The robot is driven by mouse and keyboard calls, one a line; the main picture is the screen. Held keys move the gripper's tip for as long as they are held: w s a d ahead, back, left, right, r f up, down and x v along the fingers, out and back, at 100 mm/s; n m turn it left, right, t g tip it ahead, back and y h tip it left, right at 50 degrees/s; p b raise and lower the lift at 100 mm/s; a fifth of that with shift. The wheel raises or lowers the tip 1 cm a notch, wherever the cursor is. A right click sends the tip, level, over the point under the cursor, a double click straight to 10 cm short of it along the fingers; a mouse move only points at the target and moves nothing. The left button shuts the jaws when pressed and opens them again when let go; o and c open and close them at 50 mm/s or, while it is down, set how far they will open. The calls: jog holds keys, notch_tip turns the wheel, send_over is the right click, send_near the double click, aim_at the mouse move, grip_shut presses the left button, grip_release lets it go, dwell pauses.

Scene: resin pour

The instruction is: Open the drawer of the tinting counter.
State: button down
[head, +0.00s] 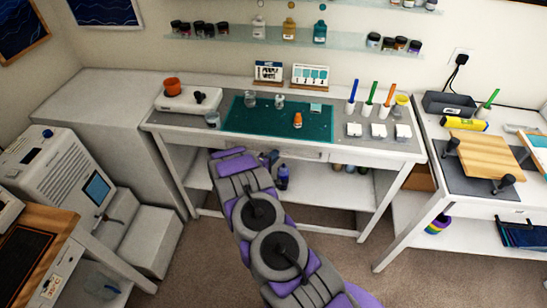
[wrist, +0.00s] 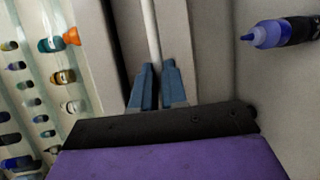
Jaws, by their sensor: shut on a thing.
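The tinting counter (head: 375,141) is a long white table with a grey top in the head view. Its pale drawer front (head: 295,153) lies under the front edge, partly behind my arm. In the wrist view my gripper's blue fingers (wrist: 158,75) are closed around a thin pale bar, the drawer handle (wrist: 151,30). I cannot tell whether the drawer is slightly open.
A purple-blue bottle (head: 283,177) stands on the lower shelf and shows in the wrist view (wrist: 270,35). A green mat (head: 250,119) with small containers lies on the counter. A side table (head: 470,200) stands right, a grey machine (head: 60,165) left. Carpet in front is clear.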

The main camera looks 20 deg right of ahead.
jog(key=shift+s+a+f, duration=0.1)
jog(key=s+a+p, duration=0.2)
jog(key=s+a, duration=0.8)
jog(key=s, duration=0.5)
jog(key=shift+s+a, duration=0.15)
jog(key=shift+s, duration=0.05)
jog(key=c, duration=1.2)
grip_release()
jog(key=shift+w, duration=0.1)
jog(key=shift+o, duration=0.2)
jog(key=p+v, duration=0.1)
jog(key=v, duration=1.6)
jog(key=shift+a, duration=0.25)
